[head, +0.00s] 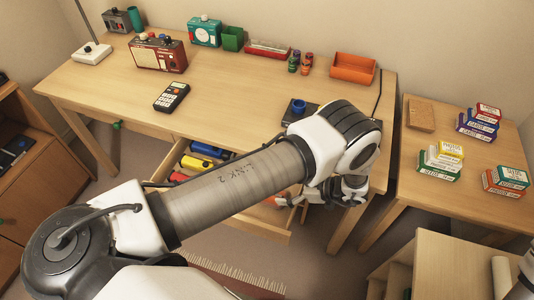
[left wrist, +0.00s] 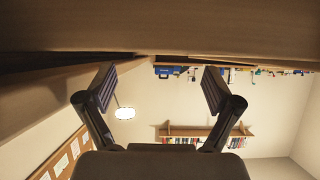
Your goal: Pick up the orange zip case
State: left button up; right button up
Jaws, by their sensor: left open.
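An orange patch (head: 282,197), probably the orange zip case, shows in the open drawer (head: 270,232) of the desk. My left arm hides most of that area, so its full shape cannot be told. My left gripper (head: 298,201) is at the drawer's right end, close beside the orange patch. In the left wrist view the left gripper (left wrist: 160,85) is open, with nothing between its fingers. A wooden surface fills the top of that view, and the orange case does not show there. My right gripper is not in view.
The drawer also holds yellow (head: 210,149), blue (head: 196,163) and red (head: 179,177) items. The desk top (head: 230,90) overhangs it and carries a calculator (head: 172,96), a radio (head: 158,54) and an orange tray (head: 352,68). A side table (head: 455,195) with small boxes stands right.

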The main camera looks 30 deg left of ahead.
pick_arm(q)
notch_tip(320, 180, down, 3)
jog(key=shift+a+r+b, duration=0.15)
jog(key=shift+r+b, duration=0.05)
jog(key=shift+b, duration=0.3)
jog(key=shift+s+a+r+b, duration=0.1)
jog(key=shift+s+a+b, duration=0.8)
jog(key=shift+b, duration=0.15)
jog(key=shift+s+a, duration=0.15)
jog(key=shift+a, duration=0.2)
jog(key=x, duration=0.1)
jog(key=b+x, duration=0.1)
jog(key=x, duration=0.2)
jog(key=shift+w+a, duration=0.1)
jog(key=shift+w, duration=0.3)
jog(key=shift+s+a, duration=0.1)
jog(key=shift+a, duration=0.2)
jog(key=shift+s, duration=0.1)
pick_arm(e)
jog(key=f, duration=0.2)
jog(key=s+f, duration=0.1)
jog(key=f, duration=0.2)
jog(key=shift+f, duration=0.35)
pick_arm(q)
jog(key=c, duration=1.3)
